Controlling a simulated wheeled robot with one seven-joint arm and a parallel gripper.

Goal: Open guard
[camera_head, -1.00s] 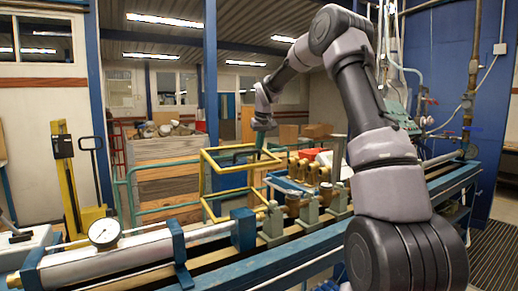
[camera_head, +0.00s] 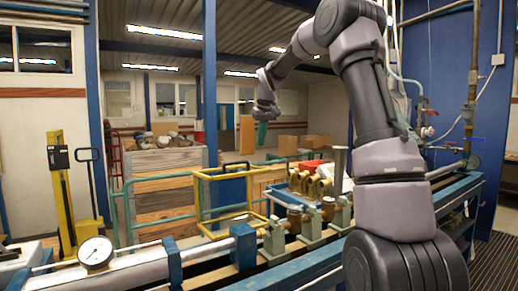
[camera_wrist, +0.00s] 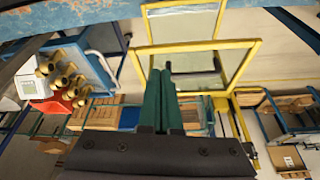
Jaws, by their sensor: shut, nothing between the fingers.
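The guard, a yellow frame (camera_head: 197,205), stands at the far side of the test bench (camera_head: 205,257), left of the brass meters (camera_head: 313,187). In the wrist view its yellow bars (camera_wrist: 200,46) form two joined openings beyond my fingers. My gripper (camera_head: 262,142) is above and to the right of the frame in the head view, pointing down. Its green fingers (camera_wrist: 161,72) are together and empty, and overlap the frame's lower opening in the wrist view. I cannot tell whether they touch a bar.
A blue tray (camera_wrist: 97,75) and a red box (camera_wrist: 52,106) lie by the meters. A pressure gauge (camera_head: 96,252) sits on the bench's left cylinder. Green railings (camera_head: 128,215) and a wooden crate (camera_head: 160,187) stand behind. Open floor lies farther back.

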